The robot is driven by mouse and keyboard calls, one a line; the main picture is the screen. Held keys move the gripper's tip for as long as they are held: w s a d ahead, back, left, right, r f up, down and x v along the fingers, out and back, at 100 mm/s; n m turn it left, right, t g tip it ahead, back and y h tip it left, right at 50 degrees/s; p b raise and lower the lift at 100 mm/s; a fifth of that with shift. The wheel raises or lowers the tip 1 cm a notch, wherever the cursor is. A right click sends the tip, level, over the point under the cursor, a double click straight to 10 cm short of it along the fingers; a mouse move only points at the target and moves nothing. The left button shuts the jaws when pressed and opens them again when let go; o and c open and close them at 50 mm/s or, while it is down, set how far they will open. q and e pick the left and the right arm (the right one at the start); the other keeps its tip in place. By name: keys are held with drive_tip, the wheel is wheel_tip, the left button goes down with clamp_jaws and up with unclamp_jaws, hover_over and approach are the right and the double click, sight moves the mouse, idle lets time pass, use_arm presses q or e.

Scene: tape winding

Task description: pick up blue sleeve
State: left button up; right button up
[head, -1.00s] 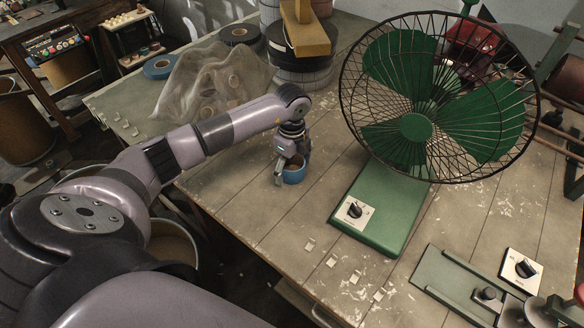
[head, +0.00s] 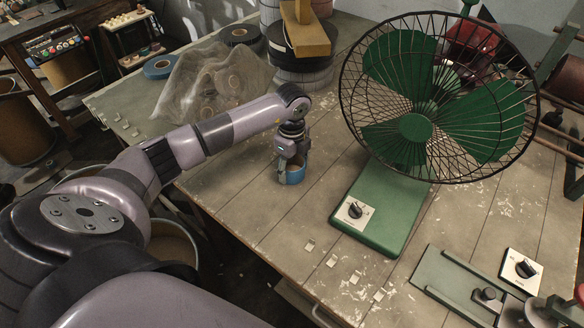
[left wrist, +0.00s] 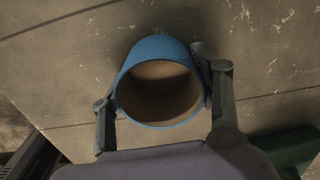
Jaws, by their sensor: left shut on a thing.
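The blue sleeve (head: 294,175) is a short hollow ring with a tan inside, at the middle of the worktable. In the left wrist view the sleeve (left wrist: 158,52) sits between the two fingers with its open end toward the camera. My left gripper (head: 287,168) is shut on the sleeve, with one finger on each side in the left wrist view (left wrist: 160,95). The sleeve's underside is hidden, so I cannot tell whether it touches the table. My right gripper is not in view.
A green fan (head: 415,128) in a wire cage stands right of the sleeve on a green base (head: 380,215). A clear plastic bag (head: 205,85) with rolls lies behind my arm. A blue tape roll (head: 160,67) lies at the far left. Bare table (head: 260,215) lies in front.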

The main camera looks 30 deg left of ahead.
use_arm(q)
wheel_tip(320, 180, up, 20)
drive_tip(key=b, duration=0.1)
drive_tip(key=shift+s+f, duration=0.1)
